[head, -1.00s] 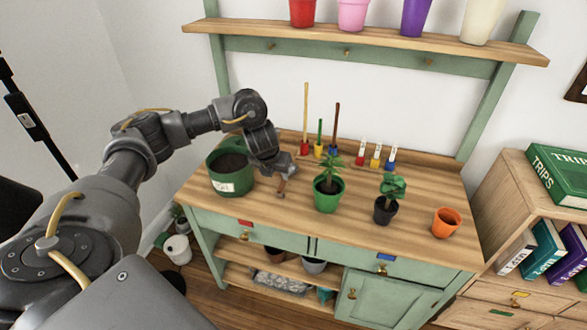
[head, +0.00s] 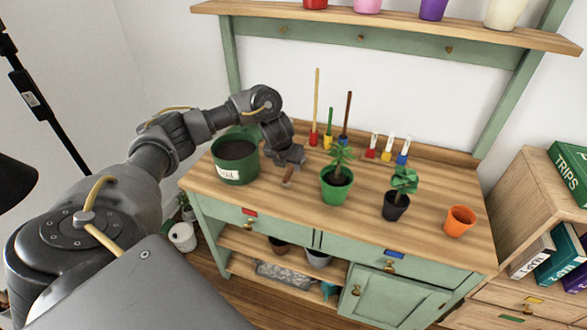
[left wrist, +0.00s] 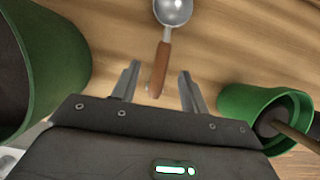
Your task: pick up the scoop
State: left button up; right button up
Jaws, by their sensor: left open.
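The scoop (left wrist: 172,12) lies on the wooden table top. In the left wrist view it has a shiny metal bowl at the top edge and a brown wooden handle pointing toward my gripper. In the head view only part of its handle (head: 289,175) shows, below my left gripper (head: 291,168); the rest is hidden behind the gripper. In the left wrist view my left gripper (left wrist: 159,72) is open, with a finger on each side of the handle end. I cannot tell whether the fingers are level with the handle or above it. My right gripper is not in view.
A large green soil pot (head: 235,172) stands close left of the gripper. A green potted plant (head: 337,190) stands close right. A black potted plant (head: 396,208) and an orange pot (head: 459,221) are farther right. Upright tools (head: 330,140) stand behind.

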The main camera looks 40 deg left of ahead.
aim_at(290, 169)
pick_arm(q)
jog(key=x, duration=0.5)
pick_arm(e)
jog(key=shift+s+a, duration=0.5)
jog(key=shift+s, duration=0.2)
pick_arm(q)
grip_shut()
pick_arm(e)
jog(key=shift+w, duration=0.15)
pick_arm(q)
jog(key=shift+r, duration=0.1)
